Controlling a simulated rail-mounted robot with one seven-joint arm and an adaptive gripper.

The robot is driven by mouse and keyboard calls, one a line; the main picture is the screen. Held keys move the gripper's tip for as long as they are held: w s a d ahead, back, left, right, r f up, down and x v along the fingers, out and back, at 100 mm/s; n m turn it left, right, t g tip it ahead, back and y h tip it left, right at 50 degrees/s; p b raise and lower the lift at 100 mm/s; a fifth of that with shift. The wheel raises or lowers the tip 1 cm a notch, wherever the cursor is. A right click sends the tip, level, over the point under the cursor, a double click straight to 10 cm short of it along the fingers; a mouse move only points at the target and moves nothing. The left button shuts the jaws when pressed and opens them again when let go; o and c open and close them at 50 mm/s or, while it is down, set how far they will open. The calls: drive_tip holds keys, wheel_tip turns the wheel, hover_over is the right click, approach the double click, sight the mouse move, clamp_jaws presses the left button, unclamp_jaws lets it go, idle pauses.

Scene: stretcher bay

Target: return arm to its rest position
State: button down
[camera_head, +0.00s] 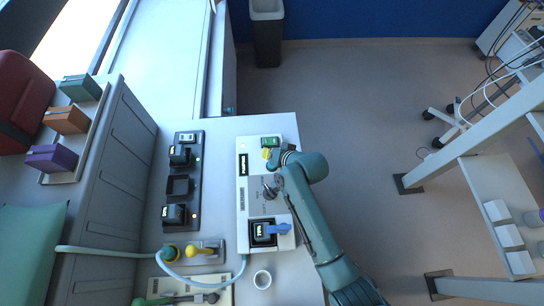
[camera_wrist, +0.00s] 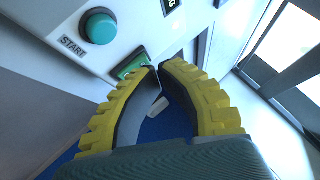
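My gripper (camera_head: 270,154) is at the end of my teal arm, low over the far end of a white device panel (camera_head: 243,205). In the wrist view its two yellow ribbed fingers (camera_wrist: 158,68) curve together and their tips are shut, with nothing seen held between them. A green rectangular part (camera_wrist: 133,64) of the device is right by the left fingertip; contact cannot be told. A round teal START button (camera_wrist: 99,28) is beyond the left finger. My forearm runs down and right across the panel's right edge.
A black charger rack (camera_head: 183,185) with dark blocks stands left of the panel. A blue-handled block (camera_head: 264,232) sits in the panel's near end.

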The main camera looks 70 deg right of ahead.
idle(0.4)
drive_tip(key=w+a+r+n+t+y+p, duration=0.1)
drive_tip(key=w+a+r+n+t+p, duration=0.1)
drive_tip(key=w+a+r, duration=0.45)
drive_tip(key=w+a+r+n+t+y+p, duration=0.1)
drive_tip(key=w+a+r+n+p, duration=0.2)
drive_tip(key=w+r, duration=0.65)
drive_tip(key=w+a+r+n+t+y+p, duration=0.1)
drive_tip(key=w+a+r+n+t, duration=0.15)
drive_tip(key=a+r, duration=0.5)
drive_tip(key=w+a+r+n+t+p, duration=0.1)
drive_tip(key=w+a+r+t, duration=0.2)
drive_tip(key=r, duration=0.7)
drive_tip(key=s+a+r+n+t+y+p, duration=0.1)
drive_tip(key=a+r+n, duration=0.1)
drive_tip(key=a+r, duration=0.5)
drive_tip(key=s+a+r+n+t+y+p, duration=0.15)
drive_tip(key=a+r, duration=0.25)
drive_tip(key=r, duration=0.7)
drive_tip(key=s+r+n+t+h, duration=0.1)
drive_tip(key=s+r+n+t, duration=0.1)
drive_tip(key=s+r, duration=0.7)
drive_tip(key=shift+s+r+n+t, duration=0.2)
drive_tip(key=shift+r+n+t, duration=0.2)
drive_tip(key=shift+r+t, duration=0.2)
drive_tip(key=shift+f, duration=0.1)
idle(0.8)
